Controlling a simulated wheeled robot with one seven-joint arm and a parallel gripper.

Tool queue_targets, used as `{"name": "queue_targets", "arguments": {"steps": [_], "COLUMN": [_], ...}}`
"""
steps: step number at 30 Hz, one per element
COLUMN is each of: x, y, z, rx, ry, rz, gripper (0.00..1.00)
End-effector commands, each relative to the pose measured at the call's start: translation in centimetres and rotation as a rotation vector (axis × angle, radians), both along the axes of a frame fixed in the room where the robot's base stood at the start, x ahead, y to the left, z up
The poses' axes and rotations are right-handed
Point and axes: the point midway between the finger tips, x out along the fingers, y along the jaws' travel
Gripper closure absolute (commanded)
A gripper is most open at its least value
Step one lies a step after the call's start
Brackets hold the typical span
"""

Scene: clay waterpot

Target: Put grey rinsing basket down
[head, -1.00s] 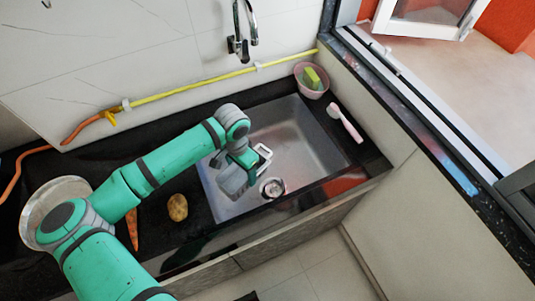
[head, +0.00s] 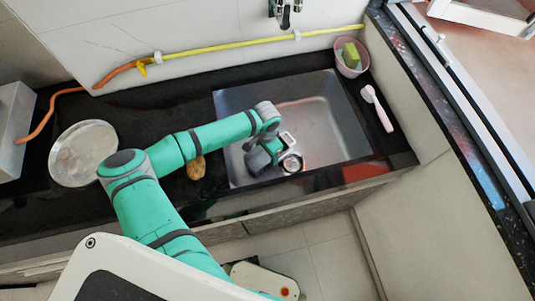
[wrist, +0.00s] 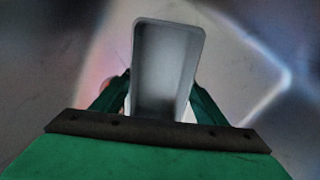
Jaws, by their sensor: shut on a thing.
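The grey rinsing basket (head: 258,161) is in the sink (head: 335,115), left of the round drain (head: 292,163). A pale, frame-like part shows to the right of my gripper (head: 272,146). In the wrist view the basket (wrist: 166,65) is a grey, rounded rectangular shape between the fingers of my gripper (wrist: 160,100). My gripper is shut on it, pointing down into the sink. The basket's underside is hidden, so I cannot tell whether it touches the sink floor.
A potato (head: 196,168) lies left of the sink, partly behind my arm. A round pale dish (head: 82,153) is at the left. The sink's right half is clear.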

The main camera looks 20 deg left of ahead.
Motion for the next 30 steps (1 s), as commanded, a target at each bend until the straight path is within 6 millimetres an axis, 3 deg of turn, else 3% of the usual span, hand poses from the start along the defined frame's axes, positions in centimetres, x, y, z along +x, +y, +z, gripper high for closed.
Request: {"name": "queue_targets", "arguments": {"steps": [4, 17, 18, 20, 30], "x": [0.0, 0.0, 0.0, 0.1, 0.1], "y": [-0.1, -0.2, -0.1, -0.1, -0.1], "z": [-1.6, -2.0, -2.0, -2.0, -1.8], "rx": [-0.001, -0.001, 0.000, 0.000, 0.000], "ry": [0.001, -0.001, 0.000, 0.000, 0.000], "rz": [-0.001, -0.002, -0.002, -0.002, -0.003], "gripper": [0.65, 0.65, 0.27, 0.15, 0.15]}}
